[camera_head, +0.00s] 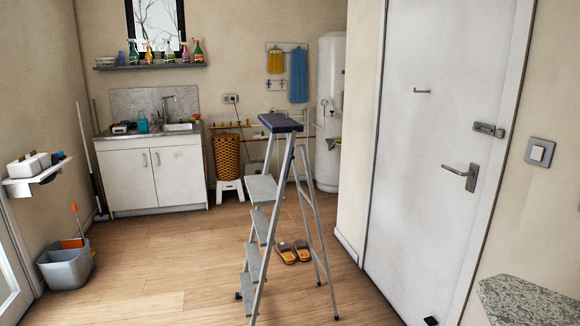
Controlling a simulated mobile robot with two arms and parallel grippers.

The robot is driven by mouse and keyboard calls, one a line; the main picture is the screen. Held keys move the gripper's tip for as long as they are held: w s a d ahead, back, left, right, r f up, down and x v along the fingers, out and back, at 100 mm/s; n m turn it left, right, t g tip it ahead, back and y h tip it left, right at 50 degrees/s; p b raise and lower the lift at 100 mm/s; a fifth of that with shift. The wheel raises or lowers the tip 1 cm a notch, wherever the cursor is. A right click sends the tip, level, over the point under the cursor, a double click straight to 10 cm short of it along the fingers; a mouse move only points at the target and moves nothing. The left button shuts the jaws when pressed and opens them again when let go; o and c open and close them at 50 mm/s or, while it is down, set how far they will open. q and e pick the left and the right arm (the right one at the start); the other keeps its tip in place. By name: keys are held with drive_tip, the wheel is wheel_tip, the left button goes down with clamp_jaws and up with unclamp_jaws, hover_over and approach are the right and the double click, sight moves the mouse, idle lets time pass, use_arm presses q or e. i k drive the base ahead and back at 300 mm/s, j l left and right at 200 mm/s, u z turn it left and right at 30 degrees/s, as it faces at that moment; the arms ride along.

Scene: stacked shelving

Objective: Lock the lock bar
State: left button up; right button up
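A metal slide latch (488,130) is mounted at the right edge of the white door (425,150), above its lever handle (462,176). It looks like the lock bar, but it is too small to tell whether it is locked. The door appears shut. A folding stepladder (254,262) stands open in the middle of the floor, with a blue top cap (281,123); no separate lock bar on it can be made out. Neither of my grippers is in view.
Orange slippers (286,252) lie behind the ladder. A grey bucket (66,268) stands at the left, below a small wall shelf (36,178). A patterned board (526,302) juts in at the lower right. Bare wooden floor (165,265) lies left of the ladder.

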sight(291, 157)
drive_tip(key=i+j+z, duration=0.1)
drive_tip(key=i+j, duration=1.55)
drive_tip(key=i+j+z, duration=0.15)
drive_tip(key=i+j, duration=0.65)
drive_tip(key=j, duration=0.25)
